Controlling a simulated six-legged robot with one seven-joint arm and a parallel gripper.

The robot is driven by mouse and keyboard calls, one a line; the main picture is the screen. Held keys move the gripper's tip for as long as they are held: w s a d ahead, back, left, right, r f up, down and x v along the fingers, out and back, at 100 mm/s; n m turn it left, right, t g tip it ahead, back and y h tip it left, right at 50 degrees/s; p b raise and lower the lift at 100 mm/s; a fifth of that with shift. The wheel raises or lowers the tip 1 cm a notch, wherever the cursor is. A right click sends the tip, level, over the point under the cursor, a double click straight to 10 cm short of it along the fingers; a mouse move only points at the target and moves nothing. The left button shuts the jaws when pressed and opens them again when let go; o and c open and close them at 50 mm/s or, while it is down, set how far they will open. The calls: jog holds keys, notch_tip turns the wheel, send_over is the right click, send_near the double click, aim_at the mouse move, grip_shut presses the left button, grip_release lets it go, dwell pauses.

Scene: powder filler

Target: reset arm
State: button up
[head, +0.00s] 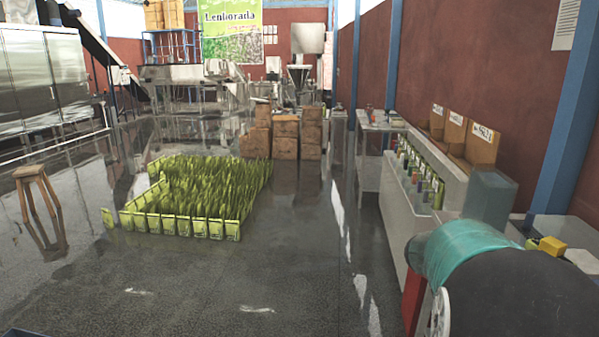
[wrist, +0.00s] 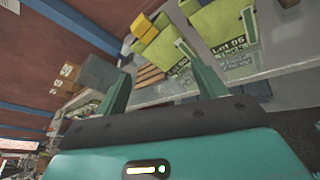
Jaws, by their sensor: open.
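In the wrist view my gripper (wrist: 154,62) shows its two green fingers spread wide apart, with nothing between them. Its teal body and dark crossbar fill the lower part of that view. The fingers appear apart from the bags. In the head view the fingers cannot be made out. A teal and dark rounded form covers the lower right there and hides part of the counter side.
Rows of green bags (head: 185,220) stand on the floor left of centre. Stacked boxes (head: 286,138) are behind them. A wooden stool (head: 32,178) is at left. A white shelf counter (head: 398,205) with cardboard boxes (head: 480,147) lines the right wall. The front floor is clear.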

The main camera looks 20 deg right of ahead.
jog(key=s+a+f+m+t+y, duration=0.1)
jog(key=s+a+m+t+y, duration=0.1)
jog(key=a, duration=1.3)
jog(key=s+a+f+m+t+y, duration=0.1)
jog(key=a+m+y, duration=0.4)
jog(key=a, duration=1)
jog(key=s+a+f+m+t+y, duration=0.1)
jog(key=s+a+m+t+y, duration=0.2)
jog(key=a+y, duration=0.4)
jog(key=a+t, duration=0.1)
jog(key=a, duration=0.7)
jog(key=shift+s+m, duration=0.3)
